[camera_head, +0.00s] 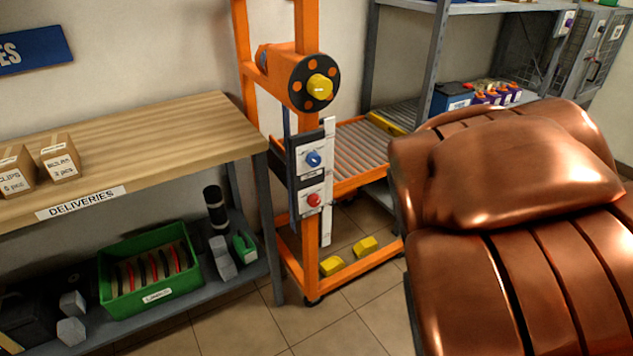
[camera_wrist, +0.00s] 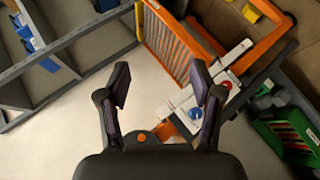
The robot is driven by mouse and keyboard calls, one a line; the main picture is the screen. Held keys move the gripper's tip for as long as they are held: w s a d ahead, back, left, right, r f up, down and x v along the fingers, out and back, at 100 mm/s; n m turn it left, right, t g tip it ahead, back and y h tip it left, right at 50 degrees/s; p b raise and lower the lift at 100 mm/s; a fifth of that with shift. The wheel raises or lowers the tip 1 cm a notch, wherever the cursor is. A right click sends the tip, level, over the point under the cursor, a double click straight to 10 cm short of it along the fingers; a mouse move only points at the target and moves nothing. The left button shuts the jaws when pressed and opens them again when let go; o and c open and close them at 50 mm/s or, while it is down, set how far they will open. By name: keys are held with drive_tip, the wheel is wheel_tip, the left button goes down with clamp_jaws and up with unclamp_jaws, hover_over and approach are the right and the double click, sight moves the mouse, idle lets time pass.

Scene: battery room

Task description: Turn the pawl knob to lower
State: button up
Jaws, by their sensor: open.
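An orange lift frame (camera_head: 308,240) stands right of the table in the head view. Its post carries a white panel with a blue knob (camera_head: 313,159) above a red knob (camera_head: 313,200). The small labels are unreadable, so I cannot tell which is the pawl knob. Above them is a black disc (camera_head: 300,90) with orange spots and a yellow hub (camera_head: 320,87). In the wrist view my gripper (camera_wrist: 162,92) is open and empty, apart from the panel. The red knob (camera_wrist: 227,84) and blue knob (camera_wrist: 194,113) show near its right finger. The head view does not show the gripper.
A wooden table (camera_head: 130,140) stands left of the lift, with a green bin (camera_head: 150,270) on its lower shelf. A roller bed (camera_head: 365,150) and a grey rack (camera_head: 435,60) lie behind and to the right. Bare floor (camera_head: 240,325) shows in front.

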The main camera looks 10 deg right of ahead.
drive_tip(key=w+f+n+t+b, duration=0.1)
drive_tip(key=w+n+t+b, duration=0.3)
drive_tip(key=w+n+b, duration=0.3)
drive_tip(key=n+t+y+b, duration=0.4)
drive_tip(key=n+y+b, duration=0.8)
drive_tip(key=n, duration=0.5)
approach(316, 162)
drive_tip(key=x, duration=0.3)
drive_tip(key=shift+b+x, duration=0.65)
drive_tip(key=shift+x, duration=2.6)
drive_tip(key=c, duration=1.1)
drive_tip(key=shift+c, duration=0.2)
